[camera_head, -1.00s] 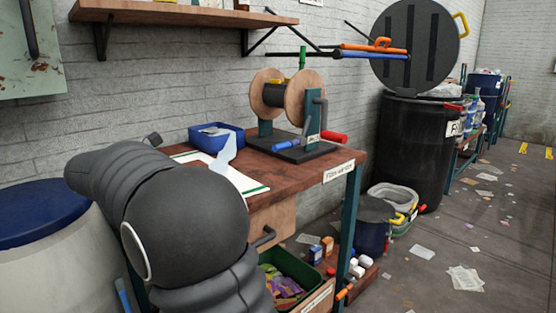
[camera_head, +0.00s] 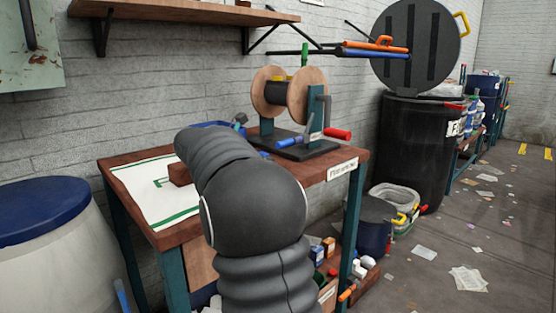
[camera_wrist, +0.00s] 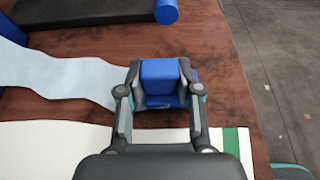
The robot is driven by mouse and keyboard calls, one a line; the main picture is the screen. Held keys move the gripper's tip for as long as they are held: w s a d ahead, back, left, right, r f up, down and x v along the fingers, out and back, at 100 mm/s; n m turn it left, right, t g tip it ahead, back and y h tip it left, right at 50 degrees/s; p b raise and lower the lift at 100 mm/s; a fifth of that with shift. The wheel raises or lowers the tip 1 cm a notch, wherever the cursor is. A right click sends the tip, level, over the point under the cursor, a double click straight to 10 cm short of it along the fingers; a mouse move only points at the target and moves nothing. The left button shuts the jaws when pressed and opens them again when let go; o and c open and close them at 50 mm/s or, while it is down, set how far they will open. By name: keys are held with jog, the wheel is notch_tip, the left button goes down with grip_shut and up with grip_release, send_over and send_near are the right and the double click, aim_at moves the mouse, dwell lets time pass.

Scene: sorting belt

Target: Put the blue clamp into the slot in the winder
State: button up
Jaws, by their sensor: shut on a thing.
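The blue clamp (camera_wrist: 160,82) is between the two fingers of my gripper (camera_wrist: 160,100) in the wrist view, above the brown table top. The gripper is shut on it. In the head view my arm hides the clamp and most of the gripper. The winder (camera_head: 288,95), with two wooden discs, a dark core and a red crank handle, stands on a dark base at the back right of the table. A blue cylinder (camera_wrist: 166,11) of it shows at the top of the wrist view, apart from the clamp. I cannot make out the slot.
A white sheet with green lines (camera_head: 150,200) lies on the table (camera_head: 330,160). A pale blue film strip (camera_wrist: 70,75) lies left of the gripper in the wrist view. A blue tray (camera_head: 205,125) is mostly hidden behind my arm. A shelf (camera_head: 180,13) hangs above.

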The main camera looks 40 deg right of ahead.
jog(key=shift+w+d+f+b, duration=0.15)
jog(key=shift+d+b, duration=0.15)
jog(key=shift+d, duration=2.2)
jog(key=shift+f, duration=0.15)
jog(key=o, duration=1)
jog(key=shift+o, duration=0.2)
jog(key=shift+f+b, duration=0.2)
jog(key=shift+b, duration=0.6)
